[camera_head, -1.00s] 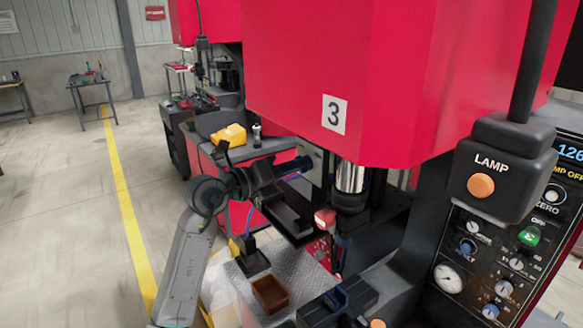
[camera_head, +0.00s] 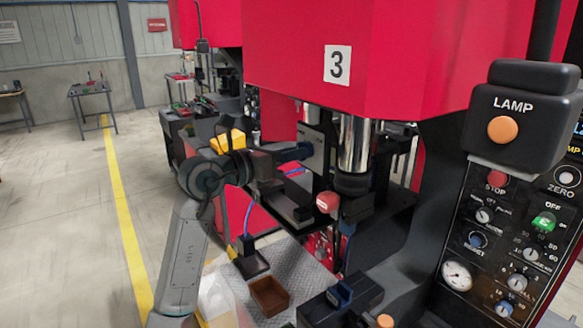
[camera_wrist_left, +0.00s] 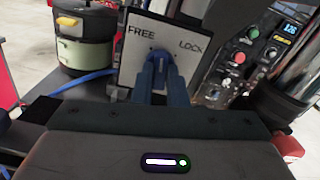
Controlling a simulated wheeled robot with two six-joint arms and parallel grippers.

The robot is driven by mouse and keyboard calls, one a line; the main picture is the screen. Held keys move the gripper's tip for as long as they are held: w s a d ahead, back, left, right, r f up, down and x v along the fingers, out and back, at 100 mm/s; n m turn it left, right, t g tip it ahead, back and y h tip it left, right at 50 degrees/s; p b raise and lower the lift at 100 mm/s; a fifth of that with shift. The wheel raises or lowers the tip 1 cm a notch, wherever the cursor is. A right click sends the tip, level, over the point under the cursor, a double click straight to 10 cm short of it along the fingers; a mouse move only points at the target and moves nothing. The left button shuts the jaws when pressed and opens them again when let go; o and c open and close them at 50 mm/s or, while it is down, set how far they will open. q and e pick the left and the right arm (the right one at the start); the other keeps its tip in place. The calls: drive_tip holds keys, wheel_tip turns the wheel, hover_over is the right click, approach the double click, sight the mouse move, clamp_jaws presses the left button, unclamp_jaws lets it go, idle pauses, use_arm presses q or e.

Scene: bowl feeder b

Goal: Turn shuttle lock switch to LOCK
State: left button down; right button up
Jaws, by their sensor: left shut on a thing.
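The switch plate (camera_wrist_left: 189,45) is pale and fills the upper middle of the left wrist view. It reads FREE on its left and LOCK on its right. The blue shuttle lock switch (camera_wrist_left: 158,53) sits between these words, mostly hidden by my fingers. My left gripper (camera_wrist_left: 161,68) is shut on the switch, its blue fingers pointing at the plate. Which way the switch points is hard to tell. In the head view my left gripper (camera_head: 302,151) reaches right to the plate (camera_head: 313,148), seen nearly edge-on. My right gripper is not in view.
The red press (camera_head: 420,70) hangs over the work area, with a steel column (camera_head: 354,145) just right of the plate. A control panel (camera_head: 500,240) and LAMP box (camera_head: 520,115) stand at right. A brown bin (camera_head: 269,297) is below.

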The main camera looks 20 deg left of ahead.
use_arm(q)
drive_tip(key=m+b, duration=1)
drive_tip(key=m, duration=0.1)
idle(0.3)
idle(0.3)
drive_tip(key=c, duration=1.4)
unclamp_jaws()
drive_tip(key=shift+c, duration=0.2)
drive_tip(key=shift+s, duration=0.1)
drive_tip(key=b+v, duration=0.4)
drive_tip(key=v, duration=0.6)
drive_tip(key=shift+s+a, duration=0.25)
